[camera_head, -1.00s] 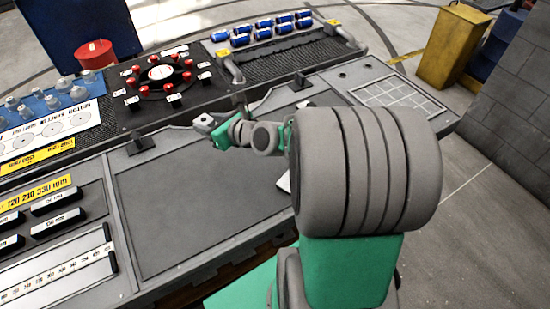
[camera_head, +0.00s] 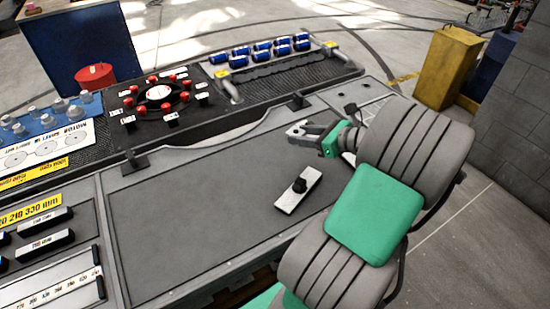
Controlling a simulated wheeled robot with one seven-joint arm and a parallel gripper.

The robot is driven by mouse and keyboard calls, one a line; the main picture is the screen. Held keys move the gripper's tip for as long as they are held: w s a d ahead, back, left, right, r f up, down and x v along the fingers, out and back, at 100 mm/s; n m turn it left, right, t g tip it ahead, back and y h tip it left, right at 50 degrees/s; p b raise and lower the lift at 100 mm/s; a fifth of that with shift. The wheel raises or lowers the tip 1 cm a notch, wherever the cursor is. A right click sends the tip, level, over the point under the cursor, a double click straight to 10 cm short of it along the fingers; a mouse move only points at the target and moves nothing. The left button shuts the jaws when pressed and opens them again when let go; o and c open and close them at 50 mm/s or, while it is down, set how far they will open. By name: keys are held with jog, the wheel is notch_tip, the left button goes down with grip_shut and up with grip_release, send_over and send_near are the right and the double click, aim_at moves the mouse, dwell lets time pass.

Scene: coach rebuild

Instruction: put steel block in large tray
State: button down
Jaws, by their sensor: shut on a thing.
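My gripper (camera_head: 312,132) is above the right back part of the bench, its fingers pointing left. It is shut on a small light-grey metal piece (camera_head: 297,130), which looks like the steel block; the fingers hide part of it. The arm covers the bench's right end. I cannot tell for sure which thing is the large tray. A wide dark-grey panel (camera_head: 190,220) with a raised edge lies in the middle of the bench. A black mesh tray with handles (camera_head: 290,70) stands at the back.
A silver plate with a black knob (camera_head: 312,182) lies on the panel below my gripper. Blue cylinders (camera_head: 262,46) lie in the mesh tray. A black board with red knobs (camera_head: 135,108) is at back left. The panel's left part is clear.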

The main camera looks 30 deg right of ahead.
send_over(280, 157)
jog(key=f, duration=0.6)
jog(key=shift+s+d+f, duration=0.15)
jog(key=shift+s+d, duration=0.05)
jog(key=shift+s, duration=0.05)
jog(key=shift+w+a+f+b, duration=0.1)
jog(key=shift+w+f+b, duration=0.1)
jog(key=shift+f, duration=0.75)
jog(key=shift+w+f+b, duration=0.1)
jog(key=shift+f+b, duration=0.05)
jog(key=shift+f, duration=0.8)
jog(key=shift+f, duration=0.15)
jog(key=c, duration=0.8)
grip_release()
jog(key=shift+c, duration=0.2)
